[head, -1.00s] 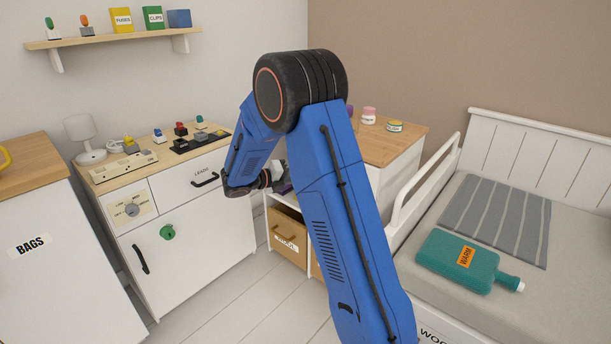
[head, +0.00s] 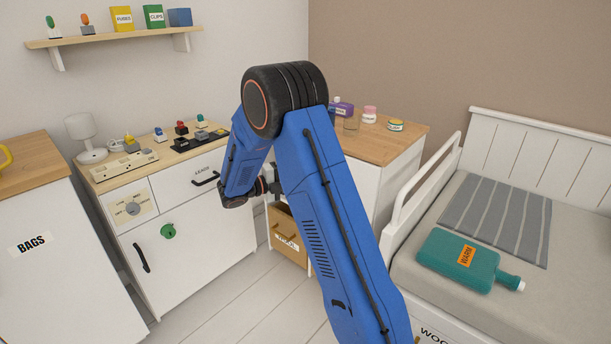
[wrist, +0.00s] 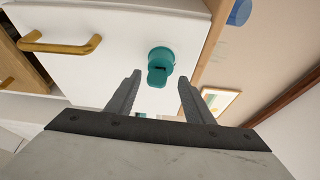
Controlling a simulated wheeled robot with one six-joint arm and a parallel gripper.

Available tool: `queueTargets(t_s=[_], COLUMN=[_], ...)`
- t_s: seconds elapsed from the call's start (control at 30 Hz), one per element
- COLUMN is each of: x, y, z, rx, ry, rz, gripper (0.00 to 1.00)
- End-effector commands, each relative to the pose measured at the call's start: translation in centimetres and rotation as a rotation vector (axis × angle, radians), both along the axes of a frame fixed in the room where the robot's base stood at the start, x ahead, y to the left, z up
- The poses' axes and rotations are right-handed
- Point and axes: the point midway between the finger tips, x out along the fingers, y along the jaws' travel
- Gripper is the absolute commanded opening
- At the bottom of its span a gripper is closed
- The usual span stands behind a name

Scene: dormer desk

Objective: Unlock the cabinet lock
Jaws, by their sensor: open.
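In the wrist view, a teal lock (wrist: 160,58) with a dark slot and a protruding tab sits on a white door (wrist: 115,40). A brass handle (wrist: 60,43) is on the left of that door. My gripper (wrist: 159,78) is open and empty, its fingers pointing towards the lock, which shows between and just beyond the tips. I cannot tell the exact gap. In the head view, a green round lock (head: 168,231) is on the white cabinet (head: 200,255) under the desk, beside a black handle (head: 141,258). There my gripper is mostly hidden by my arm.
A wood-topped white cabinet (head: 385,150) carries a purple bottle (head: 343,109) and small jars. The bed (head: 480,200) holds a teal hot-water bottle (head: 458,262). The floor (head: 225,310) in front is clear.

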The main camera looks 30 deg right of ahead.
Motion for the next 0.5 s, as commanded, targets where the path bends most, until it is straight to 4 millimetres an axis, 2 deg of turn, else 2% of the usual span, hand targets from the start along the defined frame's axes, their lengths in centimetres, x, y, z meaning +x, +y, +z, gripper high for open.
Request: queueTargets(t_s=[0.5], x=[0.5], y=[10.0], z=[0.1], rx=[0.0], ry=[0.0], rz=[0.002], gripper=[0.48])
